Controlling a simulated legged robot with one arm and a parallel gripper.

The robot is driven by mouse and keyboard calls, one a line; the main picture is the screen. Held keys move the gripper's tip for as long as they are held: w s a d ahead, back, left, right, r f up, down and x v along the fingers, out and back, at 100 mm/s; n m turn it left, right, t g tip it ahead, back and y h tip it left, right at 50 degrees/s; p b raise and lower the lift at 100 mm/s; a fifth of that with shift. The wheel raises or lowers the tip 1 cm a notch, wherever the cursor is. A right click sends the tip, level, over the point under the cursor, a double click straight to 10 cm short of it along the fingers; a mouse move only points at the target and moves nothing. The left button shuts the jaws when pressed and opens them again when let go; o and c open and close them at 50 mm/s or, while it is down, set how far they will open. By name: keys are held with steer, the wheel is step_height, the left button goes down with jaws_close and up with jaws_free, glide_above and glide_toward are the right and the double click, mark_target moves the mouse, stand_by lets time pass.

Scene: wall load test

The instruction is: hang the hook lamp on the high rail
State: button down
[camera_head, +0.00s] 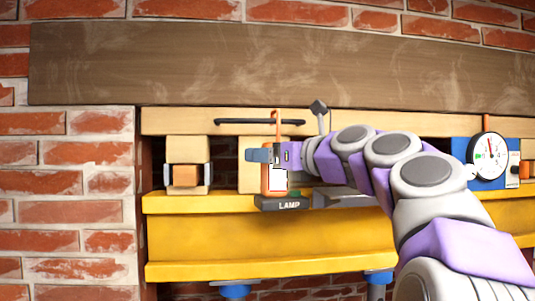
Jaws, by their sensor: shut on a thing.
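The hook lamp (277,182) is orange with a white panel, upright in the middle of the view. Its thin orange hook rises to the level of the dark high rail (240,122) and overlaps it in the picture. I cannot tell whether the hook touches the rail. My gripper (272,155) is shut on the lamp's upper part and hides some of it. A black block lettered LAMP (289,204) is just under the lamp; whether they touch is unclear.
A yellow beam (240,235) runs below. A white dial gauge (489,156) on a blue panel is at the right. A wide wooden board (250,65) spans the brick wall above the rail.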

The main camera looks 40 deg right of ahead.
steer(key=shift+f, duration=0.15)
steer(key=shift+c, duration=0.8)
jaws_free()
steer(key=shift+s, duration=0.15)
steer(key=s+d+b, duration=0.1)
steer(key=s+d, duration=0.1)
steer(key=s, duration=1.5)
steer(key=shift+d, duration=0.25)
